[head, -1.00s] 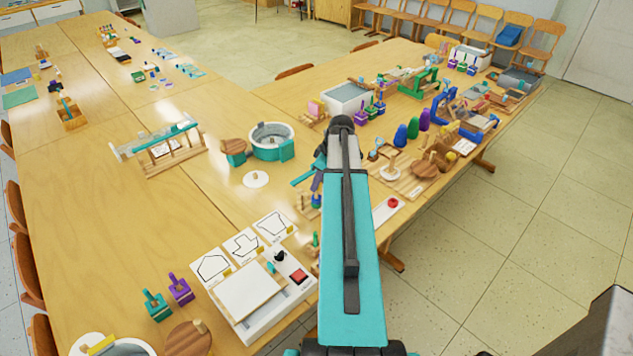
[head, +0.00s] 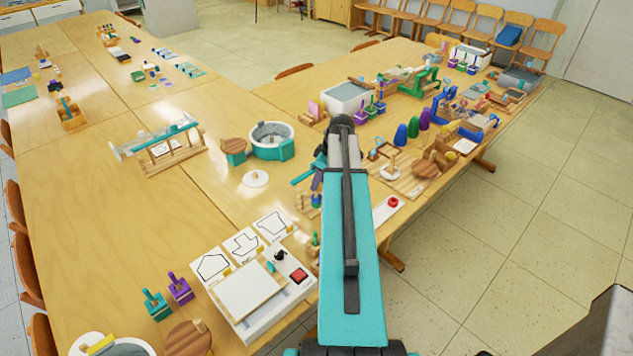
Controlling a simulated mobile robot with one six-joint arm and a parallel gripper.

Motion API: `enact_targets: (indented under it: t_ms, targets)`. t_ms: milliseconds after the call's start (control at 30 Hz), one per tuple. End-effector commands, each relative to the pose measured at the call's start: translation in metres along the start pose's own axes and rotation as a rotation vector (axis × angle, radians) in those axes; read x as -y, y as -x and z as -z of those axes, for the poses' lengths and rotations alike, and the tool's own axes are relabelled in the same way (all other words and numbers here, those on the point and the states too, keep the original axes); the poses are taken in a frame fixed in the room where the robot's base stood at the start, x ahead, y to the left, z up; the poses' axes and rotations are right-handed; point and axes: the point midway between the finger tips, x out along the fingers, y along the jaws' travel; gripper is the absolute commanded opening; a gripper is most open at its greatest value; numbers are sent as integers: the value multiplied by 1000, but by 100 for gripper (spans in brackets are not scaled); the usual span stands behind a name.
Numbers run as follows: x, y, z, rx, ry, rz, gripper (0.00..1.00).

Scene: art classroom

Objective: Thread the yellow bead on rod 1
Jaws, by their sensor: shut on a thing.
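My arm reaches up the middle of the head view, over the near edge of the right table. My gripper (head: 317,183) shows only in part, left of the arm's far end and low over the table; the arm covers the rest. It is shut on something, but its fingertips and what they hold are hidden. A small wooden base (head: 307,204) lies right below it, with a blue piece (head: 316,201) beside the arm. I cannot tell whether this base carries rod 1. I cannot make out the yellow bead.
A white box with a red button (head: 298,275) and shape cards (head: 243,245) lie left of the arm. Crowded wooden and coloured items fill the table to the right. The left table's middle is clear.

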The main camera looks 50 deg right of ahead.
Motion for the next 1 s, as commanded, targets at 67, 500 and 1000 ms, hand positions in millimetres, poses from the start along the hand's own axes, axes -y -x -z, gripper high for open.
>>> enact_targets:
  t_ms: [67, 500, 1000]
  targets:
    - [0, 0, 0, 0, 0, 0, 7]
    - [0, -3, -1, 0, 0, 0, 7]
    - [0, -8, -3, 0, 0, 0, 7]
